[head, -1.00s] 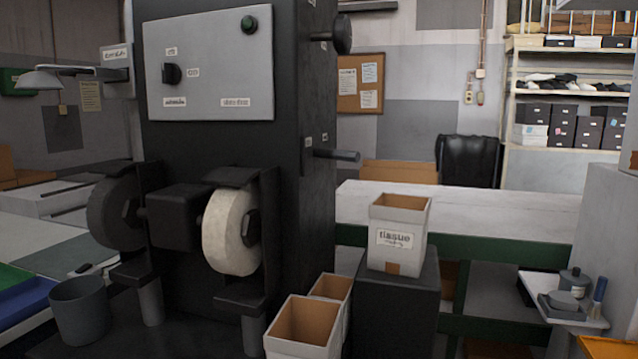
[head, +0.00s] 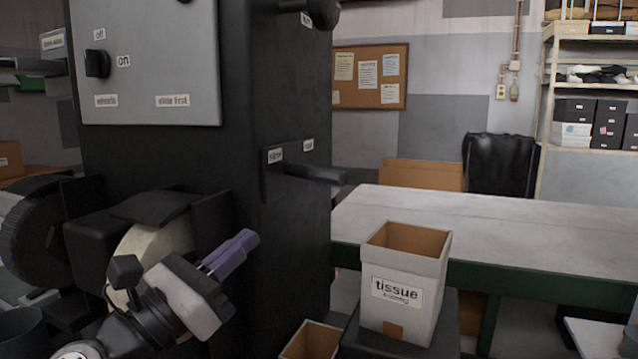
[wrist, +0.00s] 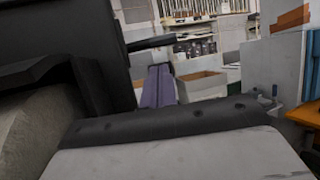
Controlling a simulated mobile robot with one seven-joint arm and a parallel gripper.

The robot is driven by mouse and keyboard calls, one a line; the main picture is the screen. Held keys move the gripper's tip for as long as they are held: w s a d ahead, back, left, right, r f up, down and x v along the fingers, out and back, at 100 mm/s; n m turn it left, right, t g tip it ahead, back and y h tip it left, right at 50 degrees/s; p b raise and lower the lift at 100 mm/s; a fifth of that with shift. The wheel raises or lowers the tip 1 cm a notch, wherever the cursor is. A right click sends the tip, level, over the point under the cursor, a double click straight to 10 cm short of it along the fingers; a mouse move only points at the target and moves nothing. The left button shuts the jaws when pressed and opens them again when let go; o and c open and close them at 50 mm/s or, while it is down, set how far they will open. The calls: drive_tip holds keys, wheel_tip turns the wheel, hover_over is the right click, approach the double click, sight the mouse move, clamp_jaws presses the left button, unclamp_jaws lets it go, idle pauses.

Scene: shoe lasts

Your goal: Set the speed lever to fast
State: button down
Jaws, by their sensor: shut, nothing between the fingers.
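The speed lever (head: 315,173) is a dark bar sticking out to the right from the side of the black machine (head: 285,80). Small white labels sit near its pivot and above it; their words are too blurred to read surely. The lever also shows in the wrist view (wrist: 150,43), beyond the fingertips. My gripper (head: 248,242) has purple fingers, pressed together and empty. It is low, left of the lever and below it in the head view, apart from it. The fingers also show in the wrist view (wrist: 159,72).
Sanding wheels (head: 150,245) on the machine stand close behind my gripper. A tissue box (head: 405,275) stands on a dark stand at the right, with another open box (head: 312,342) below. A long pale bench (head: 500,230) lies behind. The air right of the lever looks clear.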

drive_tip(key=p, duration=0.7)
approach(319, 179)
drive_tip(key=x, duration=0.5)
drive_tip(key=shift+d+r, duration=0.15)
drive_tip(key=shift+r, duration=0.2)
drive_tip(key=shift+w+d+r, duration=0.15)
drive_tip(key=shift+w+d, duration=0.2)
drive_tip(key=shift+w, duration=0.3)
drive_tip(key=shift+d, duration=0.15)
drive_tip(key=w+d+n+t+y+b, duration=0.5)
drive_tip(key=w+y, duration=0.4)
drive_tip(key=y, duration=0.3)
drive_tip(key=shift+d+n+t+b, duration=0.4)
drive_tip(key=shift+d+n, duration=0.35)
drive_tip(key=shift+n, duration=0.25)
drive_tip(key=shift+r, duration=0.1)
